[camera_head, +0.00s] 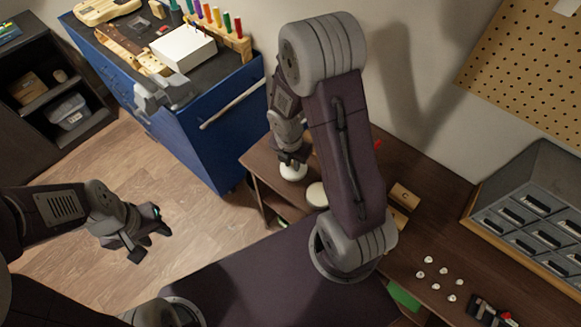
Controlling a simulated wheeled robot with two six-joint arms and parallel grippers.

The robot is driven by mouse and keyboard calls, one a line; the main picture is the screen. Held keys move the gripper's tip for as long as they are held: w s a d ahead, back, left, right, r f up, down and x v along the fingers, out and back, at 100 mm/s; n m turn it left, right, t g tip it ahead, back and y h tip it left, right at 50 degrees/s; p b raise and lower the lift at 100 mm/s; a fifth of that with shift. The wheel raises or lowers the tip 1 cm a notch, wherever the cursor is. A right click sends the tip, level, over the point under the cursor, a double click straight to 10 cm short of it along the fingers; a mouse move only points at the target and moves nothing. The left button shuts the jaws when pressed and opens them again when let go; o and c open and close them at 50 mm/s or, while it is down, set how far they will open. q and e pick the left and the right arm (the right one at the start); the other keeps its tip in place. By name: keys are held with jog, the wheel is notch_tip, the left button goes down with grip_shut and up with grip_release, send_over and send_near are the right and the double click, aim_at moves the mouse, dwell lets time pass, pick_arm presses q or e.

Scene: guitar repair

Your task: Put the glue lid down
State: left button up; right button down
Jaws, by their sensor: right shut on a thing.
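My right gripper (292,160) points down over the left end of the brown workbench (262,160). It is shut on a small white round thing, which looks like the glue lid (293,172). The lid is at or just above the bench top; I cannot tell if it touches. A cream round thing (317,194), perhaps the glue pot, stands just right of it and is partly hidden by my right arm. My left gripper (151,245) hangs over the wooden floor, away from the bench, and looks open and empty.
Small wooden blocks (404,197) lie right of my arm. Several white knobs (443,270) and a grey drawer cabinet (530,215) are further right. A blue tool cabinet (205,130) stands left of the bench. Open floor (100,175) lies left.

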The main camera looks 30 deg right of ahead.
aim_at(291, 168)
jog(key=shift+w+a+f, duration=0.2)
jog(key=shift+w+f, duration=0.1)
jog(key=shift+w, duration=0.1)
notch_tip(291, 168, down, 4)
jog(key=shift+s+d+r+b, duration=0.1)
jog(key=shift+b, duration=1)
jog(key=shift+f, duration=0.25)
jog(key=c, duration=1.3)
grip_release()
jog(key=shift+r, duration=0.1)
